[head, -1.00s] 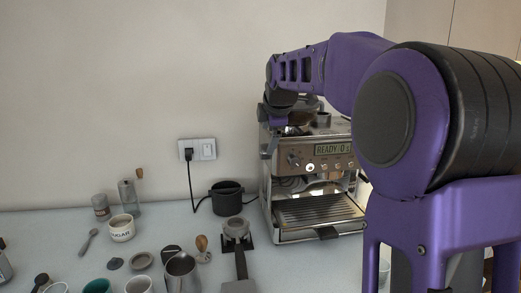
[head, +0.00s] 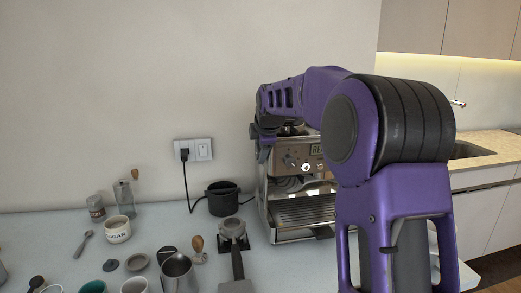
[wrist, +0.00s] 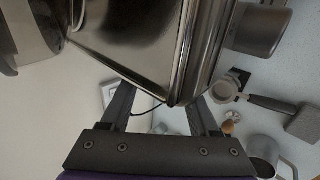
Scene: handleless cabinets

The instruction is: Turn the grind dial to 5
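The espresso machine (head: 297,205) stands on the counter, partly behind my arm in the head view. A round knob (head: 290,160) shows at the left of its front panel; I cannot tell whether this is the grind dial, and no numbers are readable. My gripper (head: 262,147) is at the machine's upper left front edge. In the wrist view my gripper (wrist: 159,108) has its two fingers apart with nothing held between them. The machine's metal body (wrist: 130,40) fills the view beyond them.
A black knock box (head: 223,199) and a portafilter (head: 233,232) stand left of the machine. A steel pitcher (head: 178,272), tamper (head: 198,250) and sugar cup (head: 118,230) are further left. A cord runs from the wall socket (head: 193,150). Counter between sugar cup and knock box is clear.

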